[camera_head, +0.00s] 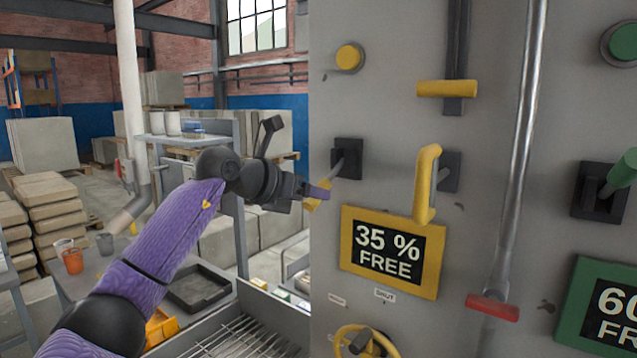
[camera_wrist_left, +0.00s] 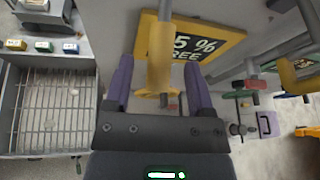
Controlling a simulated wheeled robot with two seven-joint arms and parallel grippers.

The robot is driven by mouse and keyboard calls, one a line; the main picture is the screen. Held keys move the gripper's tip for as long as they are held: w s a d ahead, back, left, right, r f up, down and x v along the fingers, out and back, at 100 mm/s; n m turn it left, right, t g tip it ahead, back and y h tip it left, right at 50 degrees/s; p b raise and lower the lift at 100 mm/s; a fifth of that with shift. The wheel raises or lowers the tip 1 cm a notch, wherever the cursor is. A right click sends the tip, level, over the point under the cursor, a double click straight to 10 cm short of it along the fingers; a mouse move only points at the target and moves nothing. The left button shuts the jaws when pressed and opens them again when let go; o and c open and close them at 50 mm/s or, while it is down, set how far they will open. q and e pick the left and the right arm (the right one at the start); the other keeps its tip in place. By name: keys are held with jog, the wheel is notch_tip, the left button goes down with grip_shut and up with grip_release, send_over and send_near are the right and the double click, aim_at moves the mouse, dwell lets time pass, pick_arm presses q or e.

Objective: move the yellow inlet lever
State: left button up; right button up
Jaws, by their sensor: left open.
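One yellow lever handle (camera_wrist_left: 160,58) stands between the two purple fingers of my left gripper (camera_wrist_left: 160,92) in the left wrist view. The fingers are apart, one on each side, with gaps showing. In the head view, the left gripper (camera_head: 316,193) is at the panel's left edge, and only a bit of yellow shows by its fingers. A grey rod from a black mount (camera_head: 347,158) leads down toward it. A second yellow lever (camera_head: 427,185) hangs upright to the right, above the sign. I cannot tell by label which is the inlet lever. My right gripper is not in view.
A yellow-framed "35 % FREE" sign (camera_head: 350,240) is close below and right of the gripper. The panel also carries a yellow slide handle (camera_head: 447,88), a yellow wheel (camera_head: 345,335) and a red handle (camera_head: 492,307). A grated tray (camera_head: 250,340) lies below.

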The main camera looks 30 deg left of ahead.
pick_arm(q)
jog(key=x, duration=0.2)
jog(key=shift+w+d+f+p, duration=0.1)
jog(key=shift+w+p, duration=0.15)
jog(key=shift+p, duration=0.05)
grip_shut()
dwell(1.2)
